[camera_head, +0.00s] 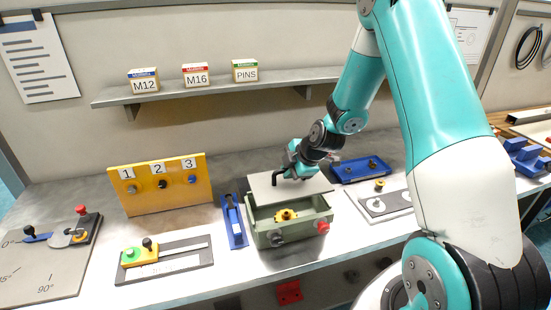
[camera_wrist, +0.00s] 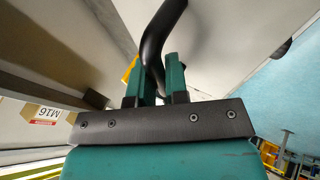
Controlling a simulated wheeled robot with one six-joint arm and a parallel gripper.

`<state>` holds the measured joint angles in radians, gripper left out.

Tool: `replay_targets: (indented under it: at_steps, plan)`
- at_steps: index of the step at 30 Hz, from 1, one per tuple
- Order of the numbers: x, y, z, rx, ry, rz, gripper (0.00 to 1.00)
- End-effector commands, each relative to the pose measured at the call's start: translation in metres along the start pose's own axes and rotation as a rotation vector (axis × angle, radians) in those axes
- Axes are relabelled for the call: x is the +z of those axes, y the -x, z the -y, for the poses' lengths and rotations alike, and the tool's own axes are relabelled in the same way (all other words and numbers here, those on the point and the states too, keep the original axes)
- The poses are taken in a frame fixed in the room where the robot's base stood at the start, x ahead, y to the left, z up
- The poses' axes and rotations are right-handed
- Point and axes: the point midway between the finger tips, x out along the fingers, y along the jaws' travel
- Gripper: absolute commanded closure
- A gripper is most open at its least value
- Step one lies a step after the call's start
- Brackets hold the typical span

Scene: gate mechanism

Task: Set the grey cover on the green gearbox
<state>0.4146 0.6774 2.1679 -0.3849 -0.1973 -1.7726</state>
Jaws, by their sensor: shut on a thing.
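The green gearbox (camera_head: 262,237) stands on the bench, with its front part open to view. A yellow gear (camera_head: 286,214) shows inside it. The grey cover (camera_head: 262,188) is a flat plate with a black bent handle (camera_head: 276,178). It appears at the back of the gearbox opening and hides that part; I cannot tell whether it touches the box. My gripper (camera_head: 289,173) is shut on the handle. In the wrist view the handle (camera_wrist: 156,45) stands between my gripper's fingers (camera_wrist: 160,88), with the pale cover (camera_wrist: 225,40) behind.
A blue holder (camera_head: 234,222) stands close left of the gearbox, and a blue tray (camera_head: 360,169) lies behind right. A grey plate with knobs (camera_head: 382,205) is to the right. A yellow numbered panel (camera_head: 160,184) stands behind left. A shelf (camera_head: 215,87) with small boxes hangs above.

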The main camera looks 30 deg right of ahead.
Motion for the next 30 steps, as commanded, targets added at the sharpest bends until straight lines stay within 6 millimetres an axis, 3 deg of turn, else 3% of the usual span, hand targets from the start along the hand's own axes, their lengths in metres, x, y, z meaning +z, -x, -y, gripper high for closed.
replay_targets:
  at_steps: [7,18,30]
  plan:
    - [0.002,-0.008,0.005,0.0,0.0,-0.001,1.0]
    - [0.012,-0.038,0.024,0.0,0.0,0.0,1.0]
    - [0.013,-0.041,0.025,0.002,0.001,0.0,1.0]
